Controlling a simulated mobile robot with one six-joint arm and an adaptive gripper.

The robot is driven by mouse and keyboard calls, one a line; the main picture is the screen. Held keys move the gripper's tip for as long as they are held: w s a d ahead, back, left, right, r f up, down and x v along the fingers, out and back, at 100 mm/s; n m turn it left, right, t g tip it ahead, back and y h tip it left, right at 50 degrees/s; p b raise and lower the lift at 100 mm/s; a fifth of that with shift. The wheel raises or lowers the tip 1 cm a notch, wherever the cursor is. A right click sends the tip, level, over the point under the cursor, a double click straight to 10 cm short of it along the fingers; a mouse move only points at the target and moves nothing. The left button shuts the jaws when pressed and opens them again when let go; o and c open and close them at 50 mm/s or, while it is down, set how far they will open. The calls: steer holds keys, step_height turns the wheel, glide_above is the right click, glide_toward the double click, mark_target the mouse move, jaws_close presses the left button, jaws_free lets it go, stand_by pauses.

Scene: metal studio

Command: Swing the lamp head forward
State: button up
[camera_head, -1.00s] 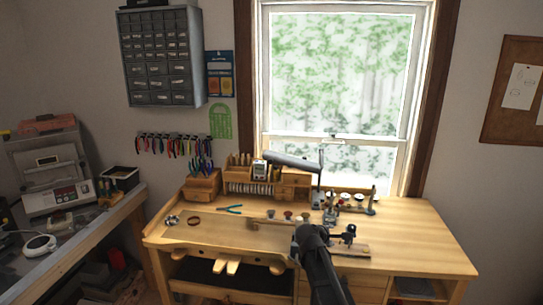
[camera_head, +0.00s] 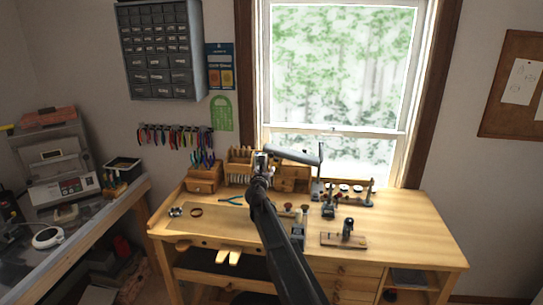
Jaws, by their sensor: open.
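The desk lamp stands at the back of the wooden workbench, in front of the window. Its grey, elongated lamp head (camera_head: 292,157) points left from a thin upright post (camera_head: 319,172). My gripper (camera_head: 262,163) is at the left end of the lamp head in the picture, reached by my dark arm from below. The fingers are small and dark, and I cannot tell whether they touch the head. The gripper appears open with nothing held. It hides part of the wooden organiser behind it.
The workbench (camera_head: 410,235) has free room at its right. A small clamp on a board (camera_head: 345,237) stands at the front right. Blue pliers (camera_head: 230,201) lie left of my arm. A wooden tool holder (camera_head: 203,180) and small spools stand along the back.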

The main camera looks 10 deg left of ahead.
mark_target(271, 156)
steer(key=w, duration=1.3)
steer(key=shift+w+d, duration=0.2)
steer(key=shift+w, duration=0.2)
jaws_close()
